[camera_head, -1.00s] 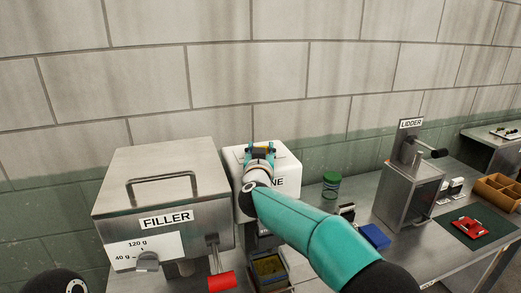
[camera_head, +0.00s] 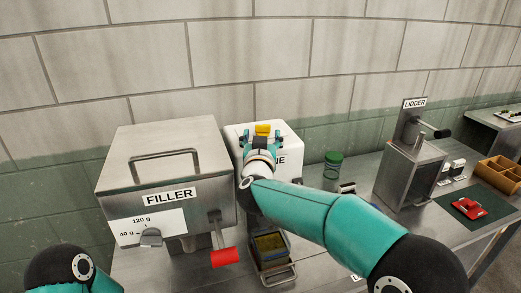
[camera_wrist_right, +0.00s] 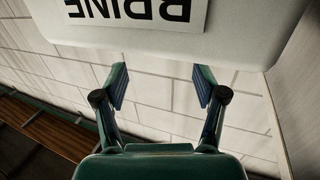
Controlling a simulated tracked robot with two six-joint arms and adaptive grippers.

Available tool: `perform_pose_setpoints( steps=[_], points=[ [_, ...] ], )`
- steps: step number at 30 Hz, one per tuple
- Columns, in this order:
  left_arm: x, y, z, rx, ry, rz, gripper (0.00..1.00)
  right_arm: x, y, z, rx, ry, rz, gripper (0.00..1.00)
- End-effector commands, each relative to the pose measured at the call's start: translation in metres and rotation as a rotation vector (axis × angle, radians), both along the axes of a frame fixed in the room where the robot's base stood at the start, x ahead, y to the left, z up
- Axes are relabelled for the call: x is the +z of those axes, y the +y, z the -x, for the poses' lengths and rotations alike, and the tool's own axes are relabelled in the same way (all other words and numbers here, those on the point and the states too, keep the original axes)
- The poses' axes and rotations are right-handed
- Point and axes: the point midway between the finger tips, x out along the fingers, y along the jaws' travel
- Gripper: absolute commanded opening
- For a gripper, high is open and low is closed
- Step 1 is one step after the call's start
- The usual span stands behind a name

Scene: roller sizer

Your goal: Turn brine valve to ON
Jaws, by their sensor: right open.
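The white brine box (camera_head: 287,140) stands just right of the filler, its label partly covered by my right arm. In the right wrist view the box (camera_wrist_right: 240,40) fills the top, with the word BRINE upside down. My right gripper (camera_head: 261,138) is at the box's top, fingers spread. The wrist view shows it open and empty (camera_wrist_right: 162,88). A yellow part (camera_head: 262,129) shows between or behind the fingers in the head view. I cannot tell whether it is the valve handle or whether the fingers touch it. My left gripper is out of view.
The steel filler (camera_head: 120,180) with a red-handled lever (camera_head: 225,257) is close on the left. An open metal container (camera_head: 270,265) stands below the box. A tiled wall is behind.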

Motion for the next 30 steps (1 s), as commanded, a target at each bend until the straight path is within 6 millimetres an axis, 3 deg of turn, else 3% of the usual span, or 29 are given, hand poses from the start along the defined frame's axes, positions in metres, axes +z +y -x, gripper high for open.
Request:
perform_pose_setpoints(
  steps=[10, 23, 30],
  points=[
    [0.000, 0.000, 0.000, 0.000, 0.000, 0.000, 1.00, 0.000, 0.003, 0.055, 0.001, 0.000, 0.000, 0.71],
    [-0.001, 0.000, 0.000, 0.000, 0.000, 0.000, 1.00, -0.001, 0.002, 0.066, 0.000, 0.000, 0.000, 0.71],
    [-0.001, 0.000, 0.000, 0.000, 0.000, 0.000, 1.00, -0.002, 0.001, 0.064, 0.045, 0.012, 0.032, 0.39]
  ],
)
